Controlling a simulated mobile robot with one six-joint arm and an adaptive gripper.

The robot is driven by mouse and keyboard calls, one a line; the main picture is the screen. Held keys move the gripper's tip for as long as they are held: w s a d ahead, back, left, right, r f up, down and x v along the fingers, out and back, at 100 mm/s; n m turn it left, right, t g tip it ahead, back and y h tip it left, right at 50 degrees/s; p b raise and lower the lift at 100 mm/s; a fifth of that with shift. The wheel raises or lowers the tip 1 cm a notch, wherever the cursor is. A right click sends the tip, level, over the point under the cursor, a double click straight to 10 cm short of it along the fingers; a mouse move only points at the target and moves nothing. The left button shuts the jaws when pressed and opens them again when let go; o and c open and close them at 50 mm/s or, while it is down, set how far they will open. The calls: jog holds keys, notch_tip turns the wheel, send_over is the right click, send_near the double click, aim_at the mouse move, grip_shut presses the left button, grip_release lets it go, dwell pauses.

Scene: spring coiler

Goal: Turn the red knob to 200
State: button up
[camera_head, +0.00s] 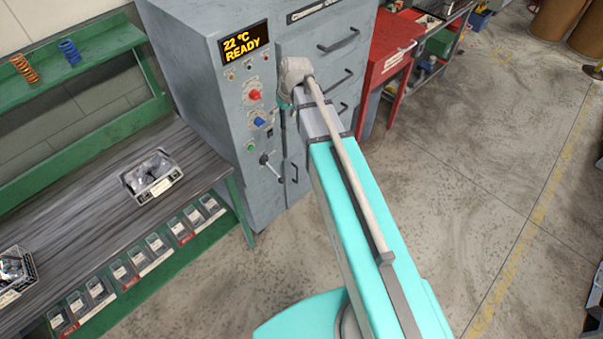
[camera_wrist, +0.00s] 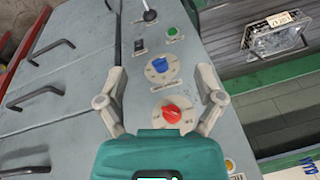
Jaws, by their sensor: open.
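The red knob (camera_head: 254,95) is on the front panel of a grey machine, below its lit display. In the wrist view the red knob (camera_wrist: 171,114) sits on a round pale dial, between the two fingers and close to the gripper body. My gripper (camera_wrist: 160,76) is open, with a finger on each side of the dial and nothing held. I cannot tell whether the fingers touch the panel. The dial markings are too small to read. In the head view my wrist hides most of the gripper. The display (camera_head: 245,43) reads "22 °C READY".
A blue knob (camera_wrist: 160,66) on a similar dial is beside the red one, near the fingertips. A green button (camera_wrist: 172,32) and a black lever (camera_wrist: 149,14) are farther along the panel. Drawer handles (camera_head: 338,40) stick out beside it. A workbench (camera_head: 95,208) with bins stands left.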

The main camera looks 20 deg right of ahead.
jog(key=s+d+f+m+g+h+b, duration=0.1)
jog(key=s+d+f+m+h+b, duration=0.1)
jog(key=s+f+b, duration=0.8)
jog(key=shift+s+d+f+g, duration=0.25)
jog(key=shift+s+f, duration=0.3)
jog(key=shift+s, duration=1.4)
jog(key=shift+s+d+f+m+b, duration=0.2)
jog(key=shift+s+f+m+b, duration=0.2)
jog(key=shift+s+f+b, duration=0.65)
jog(key=shift+a, duration=0.1)
dwell(0.5)
